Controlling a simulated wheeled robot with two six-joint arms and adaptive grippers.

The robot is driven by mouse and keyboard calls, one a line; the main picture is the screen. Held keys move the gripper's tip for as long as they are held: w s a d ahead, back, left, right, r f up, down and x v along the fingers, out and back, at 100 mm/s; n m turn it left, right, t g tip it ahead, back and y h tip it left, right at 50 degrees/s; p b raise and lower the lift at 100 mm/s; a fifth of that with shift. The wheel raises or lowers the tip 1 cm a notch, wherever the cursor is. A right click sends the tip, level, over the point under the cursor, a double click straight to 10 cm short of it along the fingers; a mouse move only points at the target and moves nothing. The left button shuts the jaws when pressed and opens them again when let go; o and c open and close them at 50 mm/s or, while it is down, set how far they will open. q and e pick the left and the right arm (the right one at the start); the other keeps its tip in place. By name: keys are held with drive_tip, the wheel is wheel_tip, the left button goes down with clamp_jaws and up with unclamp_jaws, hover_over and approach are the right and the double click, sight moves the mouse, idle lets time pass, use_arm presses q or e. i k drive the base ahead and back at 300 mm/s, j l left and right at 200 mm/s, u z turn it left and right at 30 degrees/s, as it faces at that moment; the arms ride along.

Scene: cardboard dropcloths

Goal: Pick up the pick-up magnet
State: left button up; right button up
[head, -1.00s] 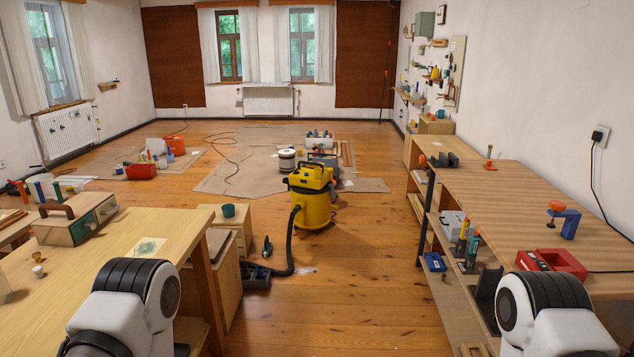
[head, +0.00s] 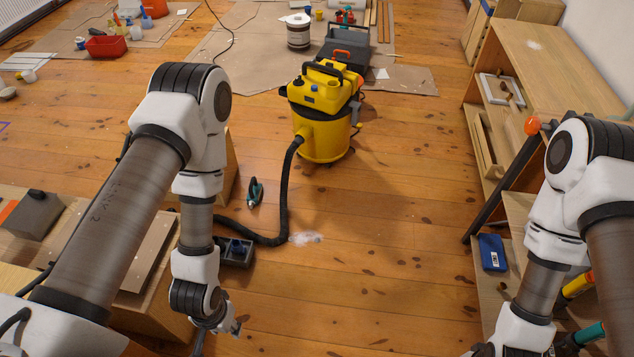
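I cannot single out the pick-up magnet with certainty. A small teal and black tool (head: 255,192) lies on the floor left of the vacuum hose, but I cannot tell what it is. An orange knob (head: 532,124) shows beside my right arm, with its lower part hidden. My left gripper (head: 222,328) hangs low in front, near the bottom edge, small and partly hidden by its wrist. My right gripper (head: 485,350) is mostly cut off by the bottom edge. I see nothing held in either, but finger opening is unclear.
A yellow vacuum (head: 324,115) stands mid-floor, its black hose (head: 284,195) curving to a dark box (head: 236,251). A workbench (head: 548,65) with a blue box (head: 492,252) on its lower shelf is at right. A low wooden cabinet is behind my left arm.

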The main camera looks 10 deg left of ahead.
sight(255, 189)
drive_tip(key=i+z, duration=0.1)
drive_tip(key=i, duration=0.65)
drive_tip(key=i+z, duration=0.1)
drive_tip(key=i, duration=0.7)
drive_tip(key=i+z, duration=0.15)
drive_tip(key=i, duration=0.6)
drive_tip(key=i+j+z, duration=0.1)
drive_tip(key=i, duration=0.65)
drive_tip(key=i+u, duration=0.2)
drive_tip(key=u, duration=0.2)
drive_tip(key=i+l+u, duration=0.1)
drive_tip(key=u, duration=0.35)
drive_tip(key=i+l+u, duration=0.2)
drive_tip(key=u, duration=0.2)
drive_tip(key=i+l+u, duration=0.1)
drive_tip(key=u, duration=0.35)
drive_tip(key=i+l+u, duration=0.1)
drive_tip(key=l+u, duration=0.45)
drive_tip(key=u, duration=2.35)
drive_tip(key=l, duration=0.1)
